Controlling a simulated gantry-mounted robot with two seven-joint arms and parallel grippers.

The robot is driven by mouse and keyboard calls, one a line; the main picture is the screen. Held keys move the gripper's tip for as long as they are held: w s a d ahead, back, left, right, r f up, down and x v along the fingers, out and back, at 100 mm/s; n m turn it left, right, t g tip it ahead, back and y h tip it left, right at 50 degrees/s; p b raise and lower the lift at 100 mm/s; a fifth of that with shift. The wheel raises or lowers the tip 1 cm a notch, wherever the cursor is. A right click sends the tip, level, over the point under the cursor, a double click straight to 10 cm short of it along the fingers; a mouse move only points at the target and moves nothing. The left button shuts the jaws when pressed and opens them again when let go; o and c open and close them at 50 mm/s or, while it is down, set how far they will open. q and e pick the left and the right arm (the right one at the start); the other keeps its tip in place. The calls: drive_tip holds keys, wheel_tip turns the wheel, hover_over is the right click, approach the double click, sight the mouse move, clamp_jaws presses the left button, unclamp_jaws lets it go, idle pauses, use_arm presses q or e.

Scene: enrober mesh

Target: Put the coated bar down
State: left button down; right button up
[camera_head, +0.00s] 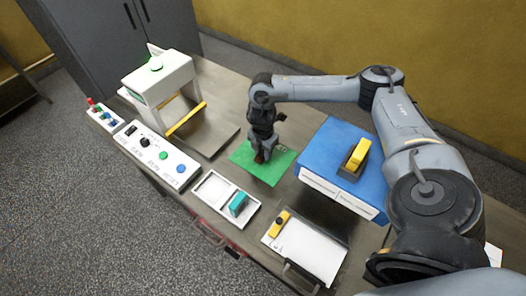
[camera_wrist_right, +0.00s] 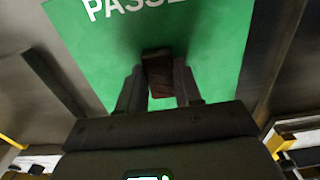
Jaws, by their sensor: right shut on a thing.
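The coated bar (camera_wrist_right: 158,68) is a small dark brown block between the two fingers of my right gripper (camera_wrist_right: 158,88). The gripper is shut on it. In the head view the right gripper (camera_head: 262,150) points down over the green mat (camera_head: 275,172), with the bar (camera_head: 260,157) small and dark at its tips. In the wrist view the green mat (camera_wrist_right: 215,40) carries white letters reading "PASSE", partly cut off. I cannot tell whether the bar touches the mat. My left gripper is not in view.
A blue box (camera_head: 327,145) with a yellow block (camera_head: 358,153) in a dark holder stands right of the mat. A white machine (camera_head: 160,75) with a yellow bar stands left. In front are a white two-part tray (camera_head: 212,188) with a teal item, a button panel (camera_head: 155,152) and a clipboard (camera_head: 305,250).

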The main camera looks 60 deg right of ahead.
sight(263, 153)
drive_tip(key=shift+f, duration=0.1)
drive_tip(key=o, duration=0.8)
drive_tip(key=shift+r, duration=0.55)
wheel_tip(263, 153, up, 3)
drive_tip(key=shift+d+f+p, duration=0.1)
drive_tip(key=shift+f+p, duration=0.05)
drive_tip(key=shift+p, duration=0.15)
wheel_tip(263, 153, up, 9)
drive_tip(key=p, duration=0.6)
drive_tip(key=shift+f, duration=0.2)
